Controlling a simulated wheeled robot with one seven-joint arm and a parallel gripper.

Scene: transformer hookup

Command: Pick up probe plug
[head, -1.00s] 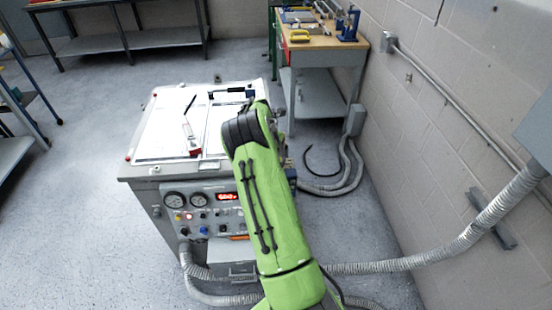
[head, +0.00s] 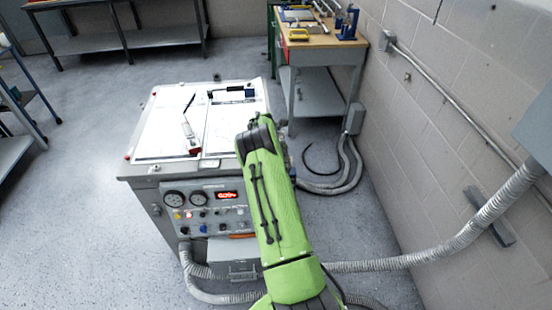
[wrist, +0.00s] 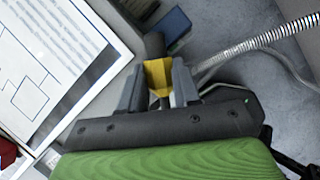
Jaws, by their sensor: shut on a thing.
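The probe plug (wrist: 157,73) appears to be the yellow piece between my fingers in the wrist view. My gripper (wrist: 158,86) is shut on it, with one grey finger on each side. A dark cylinder (wrist: 154,44) shows just beyond the yellow piece; I cannot tell if they are joined. A blue block (wrist: 172,27) is just past that, by the cabinet's side. In the head view my green arm hides the gripper and the plug.
The grey test cabinet (head: 150,172) has gauges and a lit red display (head: 227,195) on its front. Papers (head: 160,140) and a red-and-white tool (head: 190,135) lie on top. Conduits (head: 400,262) run right to the wall. A workbench (head: 322,38) stands behind; open floor lies left.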

